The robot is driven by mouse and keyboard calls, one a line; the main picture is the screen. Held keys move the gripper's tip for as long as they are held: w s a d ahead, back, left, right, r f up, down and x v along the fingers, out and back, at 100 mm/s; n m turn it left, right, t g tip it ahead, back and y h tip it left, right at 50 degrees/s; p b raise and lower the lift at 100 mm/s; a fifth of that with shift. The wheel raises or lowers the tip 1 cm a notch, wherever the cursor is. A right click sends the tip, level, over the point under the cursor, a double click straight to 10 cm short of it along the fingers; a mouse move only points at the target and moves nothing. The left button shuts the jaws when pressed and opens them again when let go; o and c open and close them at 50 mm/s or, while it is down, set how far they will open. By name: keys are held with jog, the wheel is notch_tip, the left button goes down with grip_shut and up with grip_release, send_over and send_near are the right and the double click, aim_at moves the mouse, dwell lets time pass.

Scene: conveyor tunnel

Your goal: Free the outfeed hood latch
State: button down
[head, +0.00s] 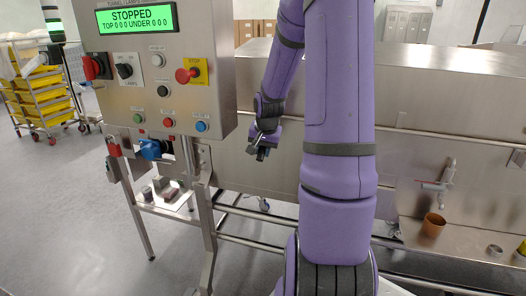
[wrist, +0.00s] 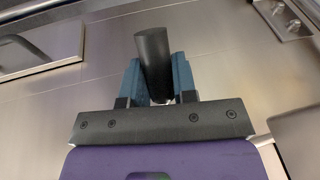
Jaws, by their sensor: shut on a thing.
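My gripper (head: 261,150) is at the side wall of the steel tunnel hood (head: 280,125), right of the control box in the head view. In the wrist view, its two blue fingers (wrist: 158,82) are shut on a dark rounded bar (wrist: 152,48), which looks like the latch handle. The bar stands out from the brushed steel wall and leans slightly in the picture. Its base, where it meets the wall, is hidden behind my gripper. In the head view the handle is too small to tell whether the latch is engaged.
The control box (head: 222,70) reads STOPPED on its green display (head: 137,18). A red stop button (head: 187,75) is on its front. A blue handle (head: 152,149) sits below. A steel rail runs along the hood. An orange cup (head: 433,224) and a tap (head: 447,172) are at right.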

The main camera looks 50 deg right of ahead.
aim_at(261, 149)
jog(key=r+g+y, duration=0.1)
jog(key=y, duration=0.1)
jog(key=a+r+y, duration=0.1)
jog(key=r+y, duration=0.1)
jog(key=shift+s+r+g, duration=0.15)
jog(key=shift+r+g, duration=0.05)
jog(key=shift+g, duration=0.2)
jog(key=shift+r+m+g+y, duration=0.4)
jog(key=shift+r+g+y, duration=0.4)
jog(key=shift+r+y, duration=1)
jog(key=shift+f+y, duration=0.2)
jog(key=shift+y, duration=0.1)
jog(key=c, duration=0.9)
grip_release()
jog(key=shift+r, duration=0.6)
notch_tip(261, 149, up, 3)
jog(key=shift+f, duration=0.2)
jog(key=s+a+r, duration=0.1)
jog(key=s+a, duration=0.7)
jog(key=s, duration=0.6)
